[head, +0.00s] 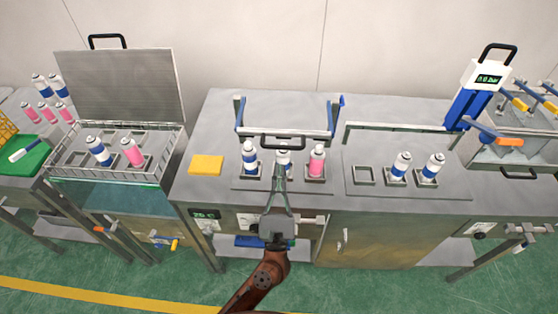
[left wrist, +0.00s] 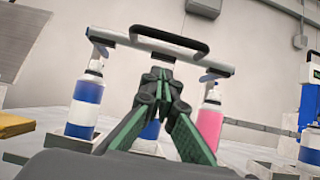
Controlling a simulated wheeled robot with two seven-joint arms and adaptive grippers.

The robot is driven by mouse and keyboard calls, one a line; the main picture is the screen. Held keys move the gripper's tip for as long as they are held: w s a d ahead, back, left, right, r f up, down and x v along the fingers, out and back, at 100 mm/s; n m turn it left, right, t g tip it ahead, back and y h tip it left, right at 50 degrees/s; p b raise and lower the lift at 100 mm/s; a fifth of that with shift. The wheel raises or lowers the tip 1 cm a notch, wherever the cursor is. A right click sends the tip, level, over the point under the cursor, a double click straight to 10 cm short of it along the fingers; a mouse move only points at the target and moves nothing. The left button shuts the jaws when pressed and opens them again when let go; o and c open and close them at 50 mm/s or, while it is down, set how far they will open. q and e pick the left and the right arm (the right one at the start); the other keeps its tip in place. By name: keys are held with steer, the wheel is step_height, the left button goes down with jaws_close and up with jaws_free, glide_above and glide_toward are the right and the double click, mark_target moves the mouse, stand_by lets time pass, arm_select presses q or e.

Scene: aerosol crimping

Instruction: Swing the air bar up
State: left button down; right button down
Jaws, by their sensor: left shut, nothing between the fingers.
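The air bar (head: 257,131) is a grey crossbar with a black handle (head: 283,143), held between two blue-ended side arms above the left bench plate. It spans the top of the left wrist view (left wrist: 130,38), with its black handle (left wrist: 170,38) at the middle. Two white-and-blue cans (head: 250,158) and a pink can (head: 317,160) stand in a row below it. My left gripper (head: 279,167) is shut and empty, in front of the middle can, which it partly hides. In the left wrist view its fingertips (left wrist: 161,76) are just below the handle; contact is unclear.
A yellow block (head: 206,165) lies left of the cans. A second bar (head: 395,126) stands behind two more cans (head: 400,166) at right. A tank with an open lid (head: 119,80) is at left. A blue-and-white display unit (head: 480,88) stands at right.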

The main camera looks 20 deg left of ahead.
arm_select(q)
steer(key=shift+w+a+r+p, duration=0.1)
steer(key=shift+w+r+p, duration=0.1)
steer(key=shift+r, duration=0.5)
steer(key=shift+w+r+p, duration=0.15)
steer(key=shift+r+p, duration=0.05)
steer(key=shift+r, duration=0.45)
steer(key=shift+w+a+r+p, duration=0.1)
steer(key=shift+w+r+p, duration=0.1)
steer(key=shift+r, duration=0.5)
arm_select(e)
steer(key=shift+w+r, duration=0.35)
steer(key=shift+r, duration=0.3)
steer(key=shift+w+r, duration=0.1)
